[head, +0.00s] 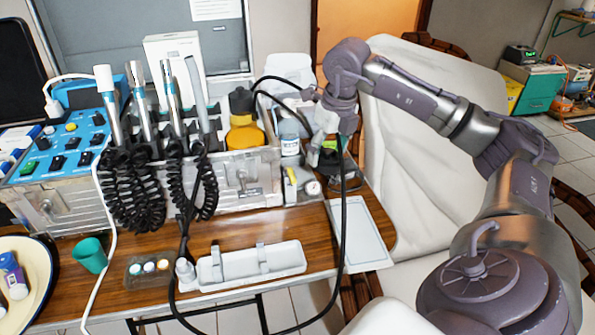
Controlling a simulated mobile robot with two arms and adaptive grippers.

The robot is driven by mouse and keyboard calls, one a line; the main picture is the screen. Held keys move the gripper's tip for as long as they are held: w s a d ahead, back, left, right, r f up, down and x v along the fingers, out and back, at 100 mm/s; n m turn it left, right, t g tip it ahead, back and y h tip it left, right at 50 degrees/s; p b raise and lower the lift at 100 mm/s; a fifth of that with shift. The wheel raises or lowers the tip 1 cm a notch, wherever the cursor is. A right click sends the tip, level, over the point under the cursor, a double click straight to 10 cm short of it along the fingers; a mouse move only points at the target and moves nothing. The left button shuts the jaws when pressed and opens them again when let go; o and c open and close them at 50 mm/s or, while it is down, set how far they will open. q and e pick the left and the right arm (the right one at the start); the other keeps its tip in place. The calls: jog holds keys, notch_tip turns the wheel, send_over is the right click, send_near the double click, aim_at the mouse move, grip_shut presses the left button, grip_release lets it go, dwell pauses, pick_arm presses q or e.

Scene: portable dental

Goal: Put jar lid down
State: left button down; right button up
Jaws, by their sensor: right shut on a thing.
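My right gripper (322,140) is at the right end of the table's back part, beside a white bottle with a blue label (289,136). It points downward and is shut on what appears to be the jar lid. The lid is mostly hidden by the fingers and too small to make out clearly. A large whitish jar or container (290,70) stands behind, to the left of the gripper. My left gripper is not in view.
Small boxes and a gauge (312,187) crowd the space below the gripper. A dental unit with hoses (160,190) fills the left. A flat tray (360,232) and a white holder (250,266) lie in front. Bare wood (235,230) shows between. A dark cable hangs near the gripper.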

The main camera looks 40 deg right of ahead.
jog(key=w+f, duration=0.2)
jog(key=w, duration=0.1)
jog(key=w+f, duration=0.2)
jog(key=w, duration=0.1)
jog(key=w+f, duration=0.2)
jog(key=w, duration=0.2)
jog(key=shift+f, duration=0.1)
notch_tip(320, 180, down, 3)
jog(key=shift+f, duration=0.5)
jog(key=shift+d, duration=0.1)
jog(key=shift+f, duration=0.1)
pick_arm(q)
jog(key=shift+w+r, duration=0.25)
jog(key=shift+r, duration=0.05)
pick_arm(e)
jog(key=o, duration=0.8)
jog(key=shift+o, duration=0.2)
